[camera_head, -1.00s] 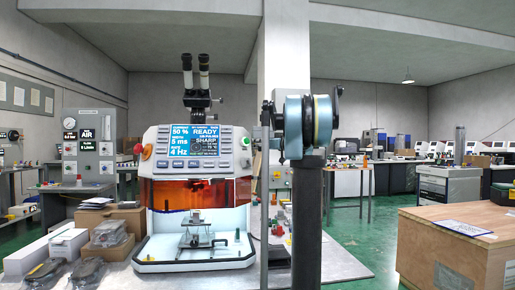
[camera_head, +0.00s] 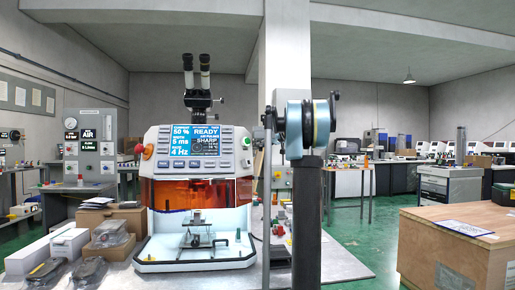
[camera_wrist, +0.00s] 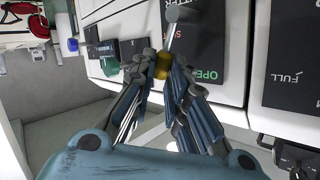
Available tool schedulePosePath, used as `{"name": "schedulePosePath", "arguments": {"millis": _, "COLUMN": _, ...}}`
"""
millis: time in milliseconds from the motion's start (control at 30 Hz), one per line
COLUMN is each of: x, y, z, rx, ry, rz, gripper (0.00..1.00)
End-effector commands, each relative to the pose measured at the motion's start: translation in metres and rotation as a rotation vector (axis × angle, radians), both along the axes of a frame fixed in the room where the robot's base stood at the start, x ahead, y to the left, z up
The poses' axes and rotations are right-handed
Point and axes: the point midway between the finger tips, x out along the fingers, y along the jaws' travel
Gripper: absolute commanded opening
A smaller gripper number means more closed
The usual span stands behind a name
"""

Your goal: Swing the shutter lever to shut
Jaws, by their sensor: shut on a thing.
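In the wrist view, the shutter lever (camera_wrist: 170,38) is a thin silver rod with a brass-coloured knob. It runs from a grey round pivot at the top down to my gripper (camera_wrist: 163,66). My gripper is shut on the knob, one finger on each side. The lever lies over a black plate (camera_wrist: 205,35) with partly hidden white lettering, and the knob end is beside the green word OPEN. A shut mark cannot be made out. In the head view, my arm's grey-blue links stand right of the pillar foot; my gripper and the lever are hidden there.
A second black plate marked FULL (camera_wrist: 293,60) is right of the lever's plate. Dark blocks (camera_wrist: 120,50) sit left of my fingers. In the head view, a white machine (camera_head: 198,140) with a READY screen stands on the bench, with boxes (camera_head: 75,240) to its left.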

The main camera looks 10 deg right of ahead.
Motion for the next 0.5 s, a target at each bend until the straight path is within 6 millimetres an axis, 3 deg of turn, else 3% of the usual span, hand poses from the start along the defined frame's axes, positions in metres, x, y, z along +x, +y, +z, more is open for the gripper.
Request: {"name": "schedulePosePath", "arguments": {"millis": 500, "x": 0.032, "y": -0.002, "z": -0.012, "rx": 0.000, "ry": 0.487, "rz": -0.004, "gripper": 0.00}}
